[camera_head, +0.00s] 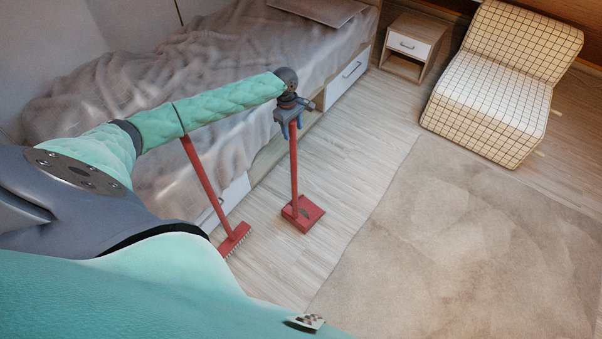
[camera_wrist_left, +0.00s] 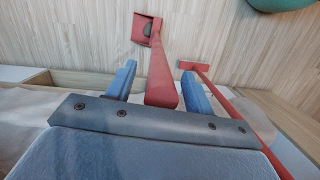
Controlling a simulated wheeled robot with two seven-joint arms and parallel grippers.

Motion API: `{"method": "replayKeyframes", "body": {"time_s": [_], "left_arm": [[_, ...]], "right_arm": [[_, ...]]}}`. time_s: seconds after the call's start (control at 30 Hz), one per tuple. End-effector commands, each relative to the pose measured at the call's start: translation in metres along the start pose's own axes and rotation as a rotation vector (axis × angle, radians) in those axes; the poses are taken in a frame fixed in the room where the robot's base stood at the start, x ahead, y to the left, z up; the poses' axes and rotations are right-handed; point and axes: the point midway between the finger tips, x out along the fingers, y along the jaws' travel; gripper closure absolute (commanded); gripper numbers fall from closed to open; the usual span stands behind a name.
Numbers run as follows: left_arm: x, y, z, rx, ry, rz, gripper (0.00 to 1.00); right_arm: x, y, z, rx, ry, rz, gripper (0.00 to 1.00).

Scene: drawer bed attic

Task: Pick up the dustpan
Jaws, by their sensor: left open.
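The red dustpan (camera_head: 303,213) stands on the wood floor beside the bed, its long handle upright. It also shows in the left wrist view (camera_wrist_left: 147,29), with the handle running toward my gripper. My left gripper (camera_head: 290,127) is at the top of the handle. In the left wrist view, the two blue fingers of my left gripper (camera_wrist_left: 163,83) are spread, with the handle's top end between them. A gap shows between the handle and each finger. My right gripper is in neither view.
A red broom (camera_head: 235,238) leans against the bed (camera_head: 238,48), left of the dustpan. The bed has drawers along its side. A beige rug (camera_head: 480,240) lies at the right. A checked chair (camera_head: 488,100) and a nightstand (camera_head: 408,47) stand at the back.

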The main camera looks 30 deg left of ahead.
Motion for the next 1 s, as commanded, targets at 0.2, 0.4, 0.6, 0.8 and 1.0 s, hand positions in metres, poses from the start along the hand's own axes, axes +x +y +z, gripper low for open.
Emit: {"method": "replayKeyframes", "body": {"time_s": [0.2, 0.4, 0.6, 0.8, 1.0], "left_arm": [[0.0009, 0.0000, -0.0001, 0.000, 0.000, 0.000, 0.48], [0.0007, 0.0001, 0.0000, 0.000, 0.000, 0.000, 0.87], [0.0006, 0.0000, -0.0001, 0.000, 0.000, 0.000, 1.00], [-0.0003, 0.0005, -0.0001, 0.000, 0.000, 0.001, 1.00], [-0.0064, 0.0008, 0.0005, 0.000, 0.000, 0.002, 1.00]], "right_arm": [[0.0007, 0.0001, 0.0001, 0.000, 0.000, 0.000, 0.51], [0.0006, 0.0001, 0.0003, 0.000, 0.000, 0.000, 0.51], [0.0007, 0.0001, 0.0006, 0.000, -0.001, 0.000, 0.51], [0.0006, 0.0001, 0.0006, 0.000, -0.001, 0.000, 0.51], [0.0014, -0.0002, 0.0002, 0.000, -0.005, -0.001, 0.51]]}}
